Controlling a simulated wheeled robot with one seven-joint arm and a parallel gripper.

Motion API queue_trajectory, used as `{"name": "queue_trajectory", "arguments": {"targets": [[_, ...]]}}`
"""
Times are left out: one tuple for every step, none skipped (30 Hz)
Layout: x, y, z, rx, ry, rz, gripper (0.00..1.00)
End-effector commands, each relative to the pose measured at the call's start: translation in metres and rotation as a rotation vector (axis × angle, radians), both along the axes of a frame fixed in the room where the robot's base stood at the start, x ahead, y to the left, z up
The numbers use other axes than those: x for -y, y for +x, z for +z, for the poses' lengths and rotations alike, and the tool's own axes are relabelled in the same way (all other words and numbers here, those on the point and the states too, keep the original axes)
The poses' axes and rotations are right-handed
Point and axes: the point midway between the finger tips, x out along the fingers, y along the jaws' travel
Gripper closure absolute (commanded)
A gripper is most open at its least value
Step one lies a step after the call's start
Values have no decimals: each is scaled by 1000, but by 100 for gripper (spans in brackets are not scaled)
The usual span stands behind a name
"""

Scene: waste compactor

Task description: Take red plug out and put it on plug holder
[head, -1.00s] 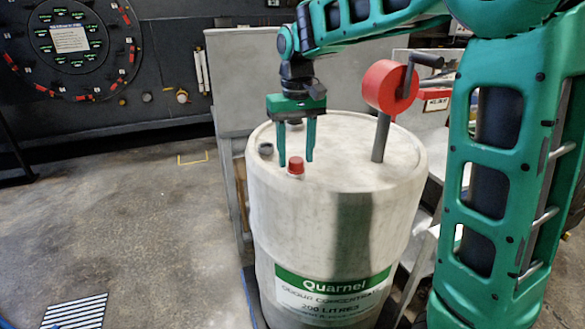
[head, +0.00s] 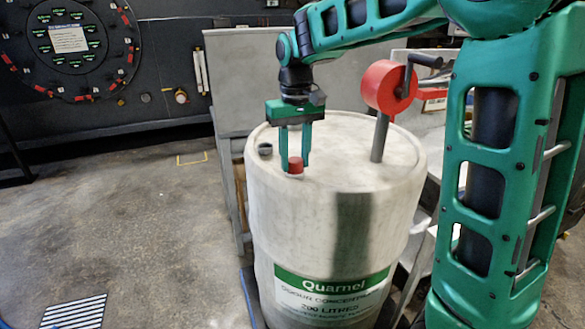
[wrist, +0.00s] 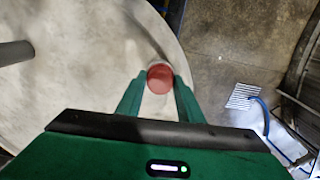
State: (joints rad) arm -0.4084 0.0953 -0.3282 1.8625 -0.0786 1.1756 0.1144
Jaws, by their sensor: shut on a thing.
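The red plug (head: 296,165) sits at the near left part of the top of the white drum (head: 330,230). My gripper (head: 295,164) points down over it, with one green finger on each side. In the wrist view the red plug (wrist: 160,78) shows between the fingertips of my gripper (wrist: 158,82), which is shut on it. The plug still appears level with the drum top. A dark round fitting (head: 265,150) on the drum's left rim may be the plug holder; I cannot tell for sure.
A red hand pump (head: 387,88) with a grey pipe (head: 379,138) stands on the drum to the right of my gripper. A grey panel (head: 240,85) stands behind the drum.

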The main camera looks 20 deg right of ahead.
Motion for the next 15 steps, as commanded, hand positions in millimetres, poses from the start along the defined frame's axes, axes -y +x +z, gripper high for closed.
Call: {"name": "queue_trajectory", "arguments": {"targets": [[0,0,0,0,0,40,90],[0,0,0,0,0,72,90],[0,0,0,0,0,118,90],[0,0,0,0,0,152,90],[0,0,0,0,0,186,90],[0,0,0,0,0,232,90],[0,0,0,0,0,265,90],[0,0,0,0,0,296,90],[0,0,0,0,1,332,90],[0,0,0,0,1,355,90],[0,0,0,0,1,373,90],[0,0,0,0,1,392,90],[0,0,0,0,1,403,90],[0,0,0,0,1,410,90],[0,0,0,0,1,413,90]]}}
